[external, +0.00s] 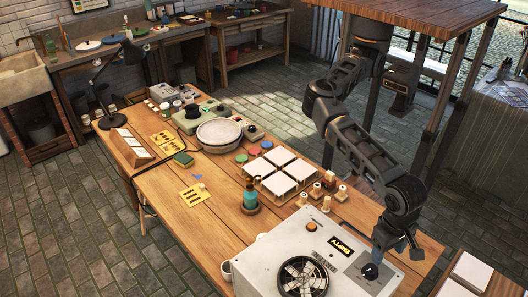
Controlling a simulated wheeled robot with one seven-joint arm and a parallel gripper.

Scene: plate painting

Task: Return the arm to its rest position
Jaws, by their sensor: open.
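My black arm comes down from the upper right and bends over the right part of the wooden worktable (225,240). My gripper (393,247) is at its lower end, pointing down over the right end of a white machine (262,262). It is close to a black knob (370,271) on the machine's top; I cannot tell whether it touches it. The gripper is open, and I see nothing held in it. The fingertips are small and dark here.
A wooden slab (430,12) overhangs my arm.

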